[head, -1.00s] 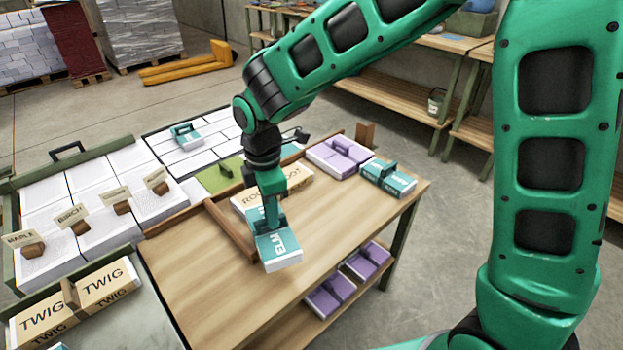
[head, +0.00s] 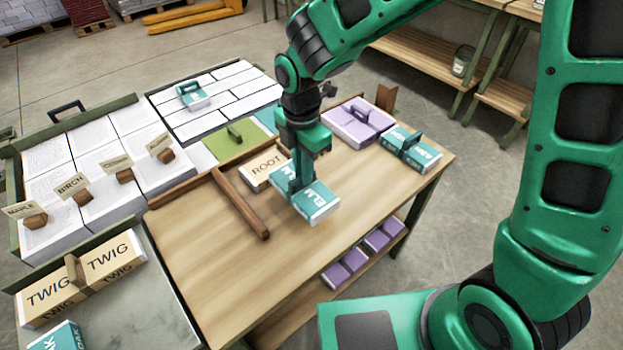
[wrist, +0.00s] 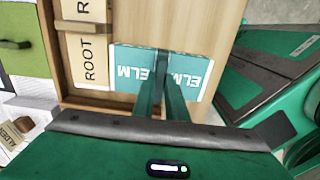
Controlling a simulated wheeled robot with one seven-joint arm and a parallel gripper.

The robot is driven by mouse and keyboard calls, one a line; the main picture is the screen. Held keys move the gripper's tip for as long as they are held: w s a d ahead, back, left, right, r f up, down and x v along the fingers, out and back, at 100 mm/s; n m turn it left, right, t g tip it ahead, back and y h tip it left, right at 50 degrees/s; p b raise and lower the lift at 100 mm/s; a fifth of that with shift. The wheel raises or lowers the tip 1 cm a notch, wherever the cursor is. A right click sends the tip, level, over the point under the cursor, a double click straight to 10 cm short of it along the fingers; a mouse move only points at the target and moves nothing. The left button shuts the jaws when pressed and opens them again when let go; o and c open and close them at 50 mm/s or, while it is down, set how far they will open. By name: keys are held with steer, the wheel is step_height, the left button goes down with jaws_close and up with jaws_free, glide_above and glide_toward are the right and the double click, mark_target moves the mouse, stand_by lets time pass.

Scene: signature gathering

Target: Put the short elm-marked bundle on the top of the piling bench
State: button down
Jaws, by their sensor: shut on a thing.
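The short elm-marked bundle (head: 318,203) is a white block of sheets with a teal wrap lettered ELM. My gripper (head: 293,180) is shut on its raised middle part. The bundle is over the top of the piling bench (head: 215,255), a light wooden table, right of a brown wooden strip. I cannot tell whether it touches the bench top. In the wrist view, my gripper (wrist: 163,95) hides the middle of the elm bundle (wrist: 128,70), with ELM showing on both sides. A tan ROOT bundle (head: 262,170) lies close beside it and is partly hidden.
A purple-wrapped bundle (head: 350,130) and another teal-wrapped bundle (head: 412,150) stand at the bench's far right. Brown strips (head: 240,205) rise from the bench top. Purple bundles (head: 345,268) lie on the lower shelf. The bench's front left is clear.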

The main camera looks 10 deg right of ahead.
steer(key=shift+w+d+f, duration=0.35)
steer(key=shift+d+f, duration=0.3)
steer(key=shift+d, duration=0.1)
steer(key=shift+f, duration=1.85)
steer(key=shift+f, duration=0.1)
steer(key=c, duration=1.8)
jaws_free()
steer(key=shift+o, duration=0.2)
step_height(320, 180, up, 11)
steer(key=shift+r, duration=0.6)
steer(key=shift+d, duration=0.1)
